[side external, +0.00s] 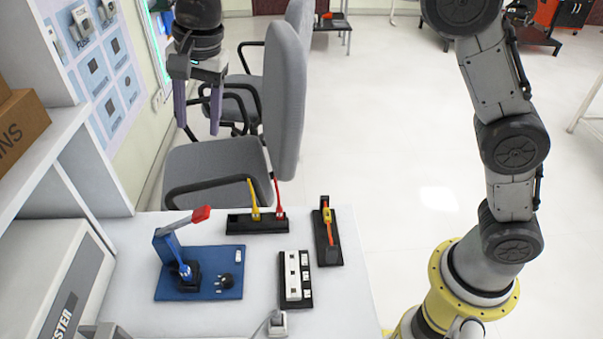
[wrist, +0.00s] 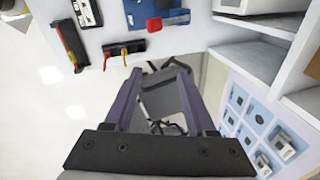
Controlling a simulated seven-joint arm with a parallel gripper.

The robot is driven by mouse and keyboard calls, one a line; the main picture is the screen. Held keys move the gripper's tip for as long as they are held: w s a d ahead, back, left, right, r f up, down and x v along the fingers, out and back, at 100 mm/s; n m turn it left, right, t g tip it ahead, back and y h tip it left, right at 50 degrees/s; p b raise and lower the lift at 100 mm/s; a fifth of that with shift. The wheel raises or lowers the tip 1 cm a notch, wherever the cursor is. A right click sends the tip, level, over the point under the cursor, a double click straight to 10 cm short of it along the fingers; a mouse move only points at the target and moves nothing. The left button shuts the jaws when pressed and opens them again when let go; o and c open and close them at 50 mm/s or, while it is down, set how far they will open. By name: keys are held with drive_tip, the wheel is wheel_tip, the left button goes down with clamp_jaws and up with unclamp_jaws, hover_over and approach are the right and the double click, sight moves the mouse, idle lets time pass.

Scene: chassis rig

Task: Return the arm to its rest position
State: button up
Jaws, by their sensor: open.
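My gripper (side external: 198,108) hangs in the air at the upper left in the side view, above and behind the far edge of the white table. Its two purple fingers point down and stand apart, with nothing between them. In the wrist view the gripper (wrist: 156,72) also shows open and empty, with chairs and floor beyond the fingers. My arm's lower links show at the right in the side view, above a yellow base. The links between there and the gripper run out of the picture.
The white table (side external: 345,290) carries a blue board (side external: 225,285) with a red-tipped lever, a black holder with yellow and red tools (side external: 257,222), another black holder (side external: 327,240) and a white block strip (side external: 293,275). Grey chairs (side external: 215,165) stand behind. White shelving (side external: 60,150) is at left.

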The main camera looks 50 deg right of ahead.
drive_tip(key=s+d+r+n+t, duration=0.1)
drive_tip(key=s+d+r, duration=0.3)
drive_tip(key=s+d, duration=0.45)
drive_tip(key=s+d+r+n+t, duration=0.15)
drive_tip(key=s+d+r, duration=0.25)
drive_tip(key=s+d, duration=0.45)
drive_tip(key=s+d+f+n+h, duration=0.1)
drive_tip(key=s+d+f+n, duration=0.4)
drive_tip(key=s+f+n, duration=0.3)
drive_tip(key=s+f, duration=0.4)
drive_tip(key=s, duration=0.1)
drive_tip(key=shift+s+n+t, duration=0.3)
drive_tip(key=shift+n+t, duration=0.05)
